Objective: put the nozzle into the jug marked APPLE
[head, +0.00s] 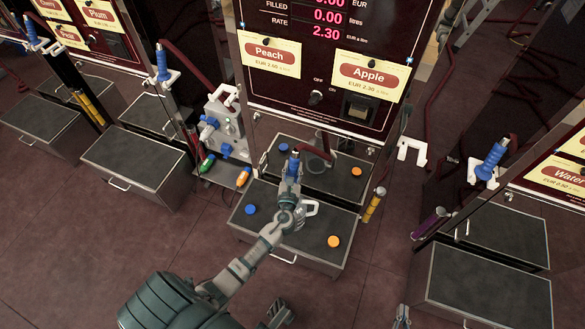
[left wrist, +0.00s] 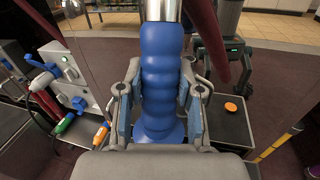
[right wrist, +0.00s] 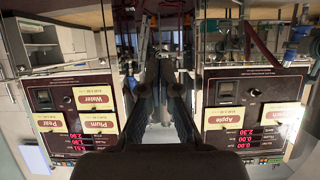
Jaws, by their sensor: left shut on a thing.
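My left gripper (head: 290,195) is shut on the blue ribbed grip of the nozzle (head: 294,166), above the grey trays below the Peach and Apple panel. In the left wrist view the nozzle (left wrist: 160,75) stands upright between both fingers, with bare metal at its upper end. A dark red hose runs beside it. No jug marked APPLE can be made out; a faint dark ring (head: 319,162) shows on the back tray. My right gripper (right wrist: 163,80) shows dark fingers close together in its own wrist view; whether they are shut is unclear.
The Apple sign (head: 369,75) is on the panel's right. An empty white holder (head: 411,147) is beside it. The front tray (head: 290,222) bears a blue disc (head: 250,209) and an orange disc (head: 333,241). A grey box (head: 225,125) stands left. Other pumps flank both sides.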

